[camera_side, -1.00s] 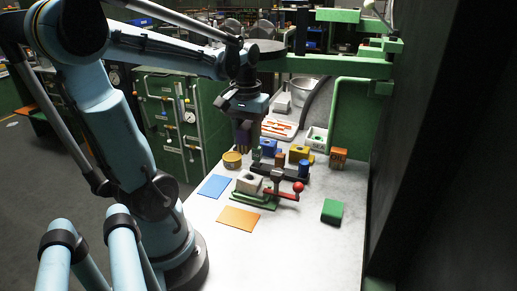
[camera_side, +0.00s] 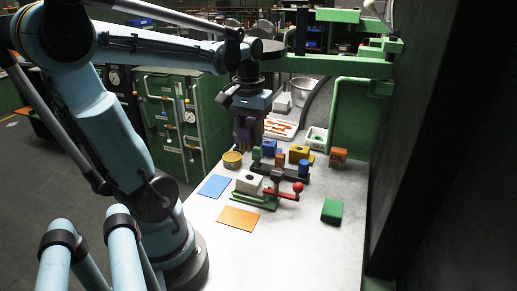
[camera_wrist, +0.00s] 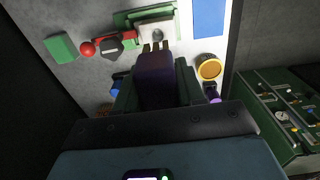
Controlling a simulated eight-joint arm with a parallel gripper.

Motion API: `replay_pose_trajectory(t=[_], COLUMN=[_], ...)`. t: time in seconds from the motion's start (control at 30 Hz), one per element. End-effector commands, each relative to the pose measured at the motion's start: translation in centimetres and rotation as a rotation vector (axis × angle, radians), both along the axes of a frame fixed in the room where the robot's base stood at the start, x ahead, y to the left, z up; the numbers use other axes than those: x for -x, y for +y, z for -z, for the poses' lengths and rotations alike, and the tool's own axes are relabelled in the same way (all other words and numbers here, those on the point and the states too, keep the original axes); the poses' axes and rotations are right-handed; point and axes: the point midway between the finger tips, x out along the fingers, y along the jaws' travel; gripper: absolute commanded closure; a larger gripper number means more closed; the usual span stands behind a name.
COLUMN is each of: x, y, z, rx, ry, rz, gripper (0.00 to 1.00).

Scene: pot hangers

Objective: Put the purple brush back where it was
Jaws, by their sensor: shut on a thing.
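My gripper (camera_side: 246,121) points down above the far left part of the white table. It is shut on a dark purple block-like thing (camera_wrist: 155,80), which I take for the purple brush. The brush shows below my gripper in the side view (camera_side: 243,136). In the wrist view, small tan prongs show at its far end. The side view does not clearly show whether its lower end touches anything. The place where it was before is not identifiable in these frames.
A yellow round tin (camera_side: 232,160) stands just below the brush in the picture. The table's front is clear.

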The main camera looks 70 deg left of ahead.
Motion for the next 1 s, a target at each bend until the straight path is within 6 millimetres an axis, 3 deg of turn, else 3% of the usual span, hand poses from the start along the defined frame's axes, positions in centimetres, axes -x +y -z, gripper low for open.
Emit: replay_pose_trajectory(t=[0.27,0.6,0.8,1.0], x=[0.9,4.3,6.7,8.1], y=[-7.2,-14.6,-17.4,-18.7], z=[0.0,1.2,2.2,2.9], rx=[0.0,-0.001,-0.002,-0.001], ry=[0.0,-0.001,-0.002,-0.003], rz=[0.012,0.013,0.01,0.005], gripper=[1.0,1.0,1.0,1.0])
